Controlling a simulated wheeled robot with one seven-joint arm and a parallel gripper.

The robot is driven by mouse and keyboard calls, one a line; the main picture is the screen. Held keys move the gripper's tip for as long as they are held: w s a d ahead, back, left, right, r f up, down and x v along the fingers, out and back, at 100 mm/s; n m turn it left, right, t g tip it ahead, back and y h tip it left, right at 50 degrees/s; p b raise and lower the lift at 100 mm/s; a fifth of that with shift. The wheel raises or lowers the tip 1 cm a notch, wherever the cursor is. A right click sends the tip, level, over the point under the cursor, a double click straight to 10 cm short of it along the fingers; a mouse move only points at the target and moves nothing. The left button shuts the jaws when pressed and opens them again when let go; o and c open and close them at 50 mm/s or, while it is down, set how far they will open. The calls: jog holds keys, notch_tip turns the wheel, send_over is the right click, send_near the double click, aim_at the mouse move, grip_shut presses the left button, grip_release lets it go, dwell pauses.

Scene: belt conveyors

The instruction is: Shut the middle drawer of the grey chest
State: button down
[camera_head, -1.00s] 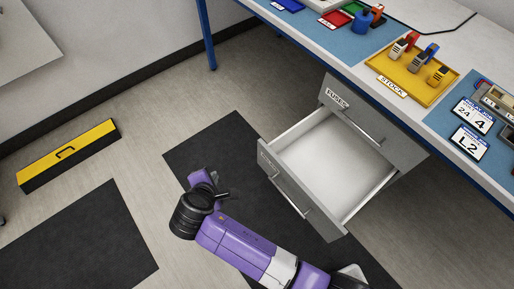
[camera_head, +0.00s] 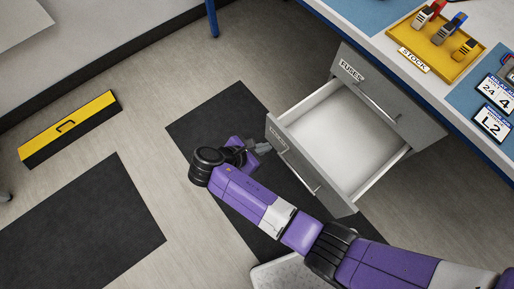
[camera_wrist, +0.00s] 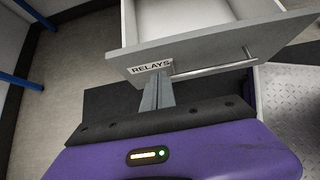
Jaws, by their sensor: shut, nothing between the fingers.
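The grey chest (camera_head: 398,110) stands under the bench, with its upper drawer, labelled FUSES, shut. The drawer below it (camera_head: 345,140) is pulled far out and its white inside is empty. Its front panel (camera_wrist: 215,58) carries a RELAYS label and a bar handle (camera_wrist: 215,69), seen close in the wrist view. My gripper (camera_head: 264,148) is shut and empty, at the label end of this front. In the wrist view its fingertips (camera_wrist: 157,78) are just below the RELAYS label; I cannot tell whether they touch the panel. Anything below this drawer is hidden.
The bench (camera_head: 388,48) above holds a yellow STOCK tray (camera_head: 442,50) and label plates.

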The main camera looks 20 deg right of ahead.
aim_at(286, 137)
jog(key=shift+w+d+f, duration=0.35)
jog(key=shift+d+f, duration=0.05)
jog(key=shift+d, duration=0.65)
jog(key=shift+w+d+f, duration=0.3)
jog(key=shift+d+f, duration=0.05)
jog(key=shift+d, duration=0.7)
jog(key=shift+w+d+f, duration=0.35)
jog(key=shift+d+f, duration=0.05)
jog(key=shift+d, duration=0.65)
jog(key=shift+w+d, duration=0.1)
jog(key=shift+d, duration=0.35)
jog(key=w+d+p, duration=0.1)
jog(key=w+d, duration=0.3)
jog(key=d, duration=0.9)
jog(key=w+d+p, duration=0.1)
jog(key=w+d, duration=0.3)
jog(key=d, duration=0.8)
jog(key=shift+w+d, duration=0.25)
jog(key=shift+d, duration=0.1)
